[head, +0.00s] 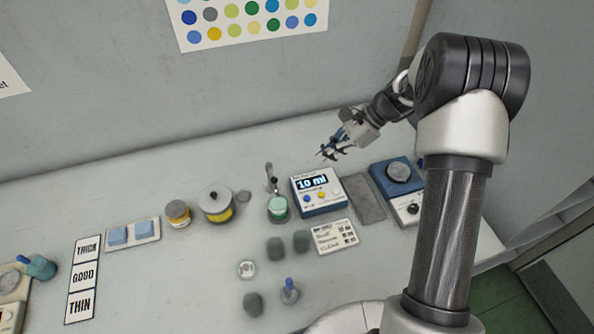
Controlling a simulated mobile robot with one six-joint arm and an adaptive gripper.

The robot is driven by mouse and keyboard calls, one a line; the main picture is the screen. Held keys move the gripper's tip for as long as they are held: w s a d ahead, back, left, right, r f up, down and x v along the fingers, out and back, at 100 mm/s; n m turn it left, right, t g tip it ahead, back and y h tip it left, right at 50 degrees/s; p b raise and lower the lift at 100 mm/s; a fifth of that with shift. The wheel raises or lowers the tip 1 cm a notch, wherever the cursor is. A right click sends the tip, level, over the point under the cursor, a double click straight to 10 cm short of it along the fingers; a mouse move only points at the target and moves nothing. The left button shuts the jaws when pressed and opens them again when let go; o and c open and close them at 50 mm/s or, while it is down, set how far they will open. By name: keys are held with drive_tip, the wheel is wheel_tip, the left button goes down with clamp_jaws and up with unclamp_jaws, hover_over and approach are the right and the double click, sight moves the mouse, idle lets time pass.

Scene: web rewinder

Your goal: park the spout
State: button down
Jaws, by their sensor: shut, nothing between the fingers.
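A green-topped container (278,208) stands left of the blue dispenser box (318,192), whose display reads "10 ml". A thin dark upright piece with a pale tip (270,172) rises just behind the container and looks like the spout. I cannot tell how it is joined to the container or the box. My gripper (328,152) is shut and empty. It is above and behind the blue box, to the right of the upright piece and apart from it.
A grey pad (364,197) and a blue scale-like device (398,172) lie right of the box. A printed card (334,237), dark round pieces (276,248) and a blue-tipped bottle (289,291) are in front.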

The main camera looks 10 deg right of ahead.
drive_tip(key=a+r+b+x, duration=0.1)
drive_tip(key=a+b+x, duration=0.1)
drive_tip(key=x, duration=1.1)
drive_tip(key=shift+r+b, duration=0.35)
drive_tip(key=shift+b, duration=0.25)
drive_tip(key=shift+s+a+m+t, duration=0.2)
drive_tip(key=shift+a+m+t, duration=0.05)
drive_tip(key=shift+m+t, duration=0.05)
drive_tip(key=shift+s+a+m, duration=0.15)
drive_tip(key=shift+a+m, duration=0.05)
drive_tip(key=shift+m, duration=0.1)
